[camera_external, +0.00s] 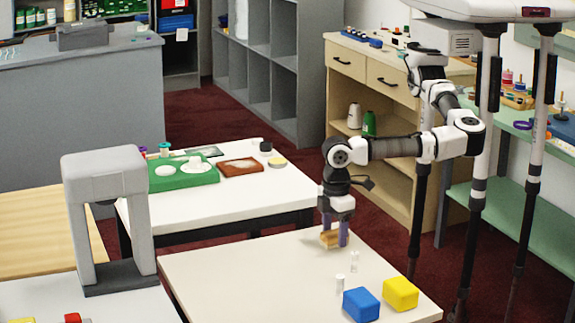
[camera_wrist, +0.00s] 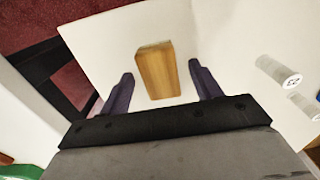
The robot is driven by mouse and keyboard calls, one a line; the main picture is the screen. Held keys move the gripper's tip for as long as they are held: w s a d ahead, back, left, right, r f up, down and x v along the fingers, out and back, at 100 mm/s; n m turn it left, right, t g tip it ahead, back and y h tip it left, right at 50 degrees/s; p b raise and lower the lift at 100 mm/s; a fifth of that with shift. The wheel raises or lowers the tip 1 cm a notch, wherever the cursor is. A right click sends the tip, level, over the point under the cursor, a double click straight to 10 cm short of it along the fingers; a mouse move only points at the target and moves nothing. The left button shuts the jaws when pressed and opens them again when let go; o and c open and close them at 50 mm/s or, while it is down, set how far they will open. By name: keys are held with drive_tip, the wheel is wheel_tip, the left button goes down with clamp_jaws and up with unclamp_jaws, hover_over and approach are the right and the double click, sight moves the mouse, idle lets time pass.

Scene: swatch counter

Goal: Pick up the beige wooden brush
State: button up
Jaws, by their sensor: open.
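The beige wooden brush (camera_wrist: 158,70) shows as a plain wooden block in the wrist view. It lies between the two dark fingers of my gripper (camera_wrist: 160,88), with a gap on each side. In the external view the brush (camera_external: 328,239) is at the back part of the near white table (camera_external: 250,275). My gripper (camera_external: 334,229) points down over it there, its purple fingers open on either side. The brush's underside and any bristles are hidden.
Two small white cylinders (camera_external: 340,284) stand to the right of the brush; one (camera_wrist: 278,72) bears a number. A blue block (camera_external: 361,305) and a yellow block (camera_external: 401,293) sit at the table's front. A second white table (camera_external: 240,207) holds a green tray (camera_external: 183,175).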

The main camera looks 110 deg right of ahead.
drive_tip(key=shift+f, duration=0.45)
drive_tip(key=shift+c, duration=0.2)
drive_tip(key=c, duration=1)
drive_tip(key=shift+c, duration=0.2)
drive_tip(key=shift+r, duration=0.15)
